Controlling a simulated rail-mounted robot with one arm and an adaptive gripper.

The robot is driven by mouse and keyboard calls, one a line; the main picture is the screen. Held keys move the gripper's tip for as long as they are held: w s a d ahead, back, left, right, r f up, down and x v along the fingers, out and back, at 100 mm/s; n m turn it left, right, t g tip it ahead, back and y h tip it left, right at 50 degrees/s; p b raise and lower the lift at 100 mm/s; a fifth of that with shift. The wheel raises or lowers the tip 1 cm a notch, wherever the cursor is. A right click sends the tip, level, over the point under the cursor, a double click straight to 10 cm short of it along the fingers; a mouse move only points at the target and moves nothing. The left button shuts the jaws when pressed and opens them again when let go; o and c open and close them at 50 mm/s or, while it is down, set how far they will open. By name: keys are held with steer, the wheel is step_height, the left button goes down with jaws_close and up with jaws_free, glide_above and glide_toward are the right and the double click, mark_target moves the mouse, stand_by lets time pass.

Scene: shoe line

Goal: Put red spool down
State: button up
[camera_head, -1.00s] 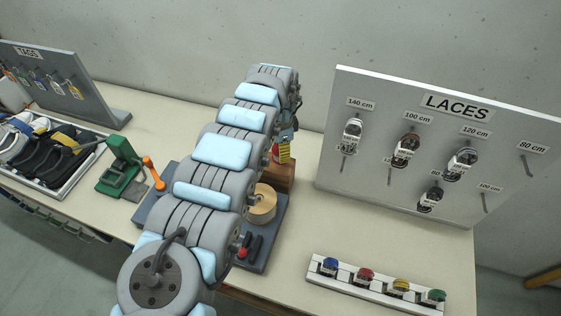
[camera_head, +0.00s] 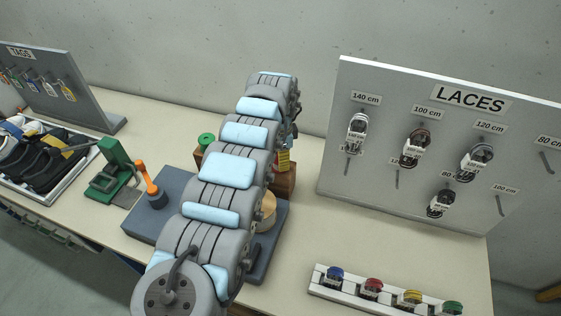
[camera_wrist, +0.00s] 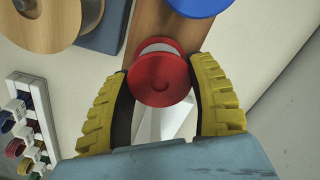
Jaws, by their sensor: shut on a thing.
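The red spool (camera_wrist: 158,80) sits between the yellow ribbed fingers of my gripper (camera_wrist: 162,100) in the wrist view, and the fingers are shut on it. Its round red end faces the camera. It overlaps the lower end of a wooden rack (camera_wrist: 152,24) in that view; I cannot tell whether it touches the wood. In the head view my arm hides most of the gripper, with only a bit of yellow finger (camera_head: 283,161) showing above the wooden rack (camera_head: 285,182).
A blue spool (camera_wrist: 198,5) is beside the red one at the rack, and a green spool (camera_head: 206,140) shows left of my arm. A tan roll (camera_head: 266,211) stands near the rack. The laces board (camera_head: 345,175) and a white holder with coloured spools (camera_head: 320,284) are at right.

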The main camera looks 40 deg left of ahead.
stand_by(0.3)
steer(key=o, duration=1.2)
steer(key=shift+f, duration=0.1)
step_height(320, 180, up, 12)
steer(key=shift+r, duration=0.2)
